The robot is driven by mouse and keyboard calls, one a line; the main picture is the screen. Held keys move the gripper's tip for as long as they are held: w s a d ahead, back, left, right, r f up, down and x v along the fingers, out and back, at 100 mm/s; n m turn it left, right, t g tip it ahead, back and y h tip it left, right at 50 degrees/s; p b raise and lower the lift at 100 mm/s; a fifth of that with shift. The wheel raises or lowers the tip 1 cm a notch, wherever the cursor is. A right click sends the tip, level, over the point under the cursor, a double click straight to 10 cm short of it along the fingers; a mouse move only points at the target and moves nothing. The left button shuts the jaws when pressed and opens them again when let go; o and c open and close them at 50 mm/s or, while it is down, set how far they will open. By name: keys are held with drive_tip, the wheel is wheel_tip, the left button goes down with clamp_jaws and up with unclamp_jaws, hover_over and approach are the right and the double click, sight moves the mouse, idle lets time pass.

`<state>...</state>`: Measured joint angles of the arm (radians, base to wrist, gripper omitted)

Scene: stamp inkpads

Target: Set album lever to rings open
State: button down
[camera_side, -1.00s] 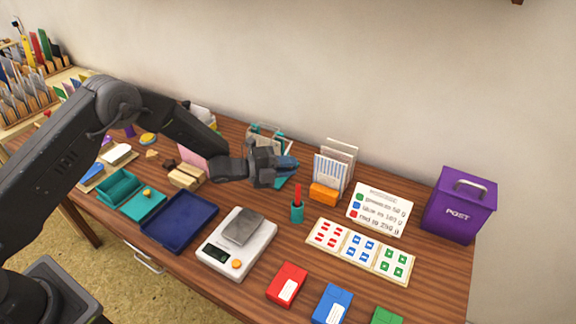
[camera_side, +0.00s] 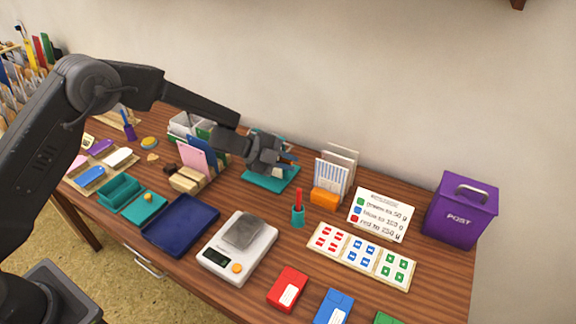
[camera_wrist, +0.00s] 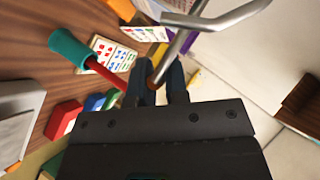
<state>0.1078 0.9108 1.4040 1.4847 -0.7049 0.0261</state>
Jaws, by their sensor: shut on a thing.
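The teal album (camera_side: 262,184) lies on the desk at the back middle in the side view, partly hidden under my gripper (camera_side: 284,161). In the wrist view a grey metal lever (camera_wrist: 178,48) runs down between the two dark fingers of my gripper (camera_wrist: 158,72). The fingers are shut on its brownish lower end, which they mostly hide. A metal bar (camera_wrist: 235,17) crosses at the lever's upper end. In the side view the lever is too small and covered to make out, so its set position cannot be told.
An orange block with upright cards (camera_side: 324,194) and a teal cup with a red stick (camera_side: 298,214) stand right of the album. A pink card in a wooden holder (camera_side: 186,180) stands left. The scale (camera_side: 222,254) is in front. The purple post box (camera_side: 460,208) is far right.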

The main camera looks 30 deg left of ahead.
drive_tip(key=shift+w+a+r+n+g+y, duration=0.15)
drive_tip(key=shift+w+r+n+g, duration=0.2)
drive_tip(key=shift+r+n+g, duration=0.6)
drive_tip(key=shift+w+d+r+n+g+y, duration=0.15)
drive_tip(key=shift+w+r+n+g, duration=0.25)
drive_tip(key=shift+g, duration=0.9)
drive_tip(key=shift+w+a+r+n+g+y, duration=0.2)
drive_tip(key=shift+w+r+n+g, duration=0.15)
drive_tip(key=shift+r+n+g, duration=0.6)
drive_tip(key=shift+f+m+g, duration=0.2)
drive_tip(key=shift+m+g, duration=0.1)
drive_tip(key=c, duration=1.4)
unclamp_jaws()
drive_tip(key=shift+c, duration=0.2)
drive_tip(key=shift+o, duration=1.3)
drive_tip(key=shift+d+r, duration=0.1)
drive_tip(key=shift+d, duration=0.05)
drive_tip(key=v, duration=1.4)
